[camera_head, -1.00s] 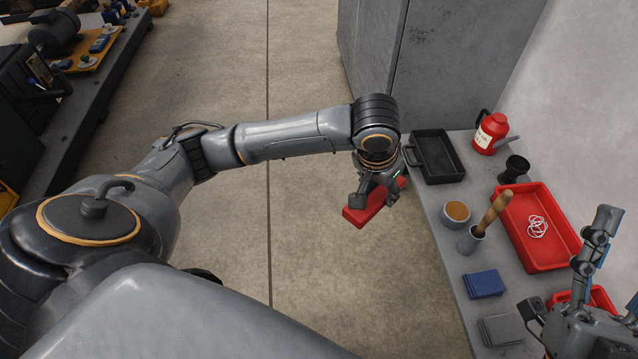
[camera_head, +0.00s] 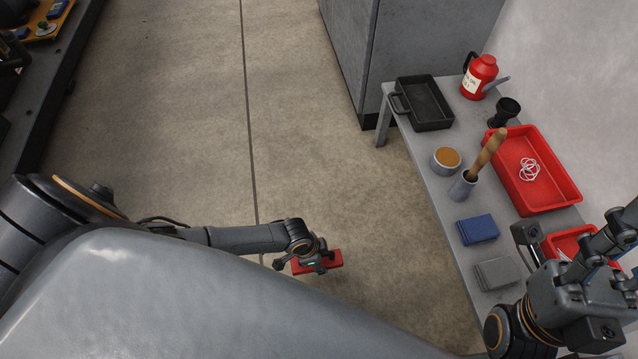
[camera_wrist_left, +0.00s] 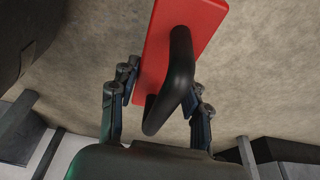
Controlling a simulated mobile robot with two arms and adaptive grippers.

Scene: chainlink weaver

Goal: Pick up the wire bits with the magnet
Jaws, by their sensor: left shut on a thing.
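The magnet is a red bar (camera_head: 334,259) with a black handle (camera_wrist_left: 181,75). My left gripper (camera_head: 312,261) is shut on the handle, with its fingers on both sides of it in the left wrist view. The magnet hangs over bare concrete floor, left of the bench and apart from it. I cannot make out any wire bits on the floor. My right gripper (camera_head: 612,240) is over the bench's near right end, partly in front of a small red tray (camera_head: 557,241); its opening is unclear. Something pale lies in that tray, too small to identify.
The grey bench (camera_head: 432,181) holds a black pan (camera_head: 426,104), a red can (camera_head: 479,77), a large red tray (camera_head: 558,190) with white rings (camera_head: 529,169), a cup with a wooden-handled tool (camera_head: 487,155), and blue (camera_head: 478,230) and grey pads (camera_head: 498,273). A grey cabinet (camera_head: 405,50) stands behind. The middle floor is clear.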

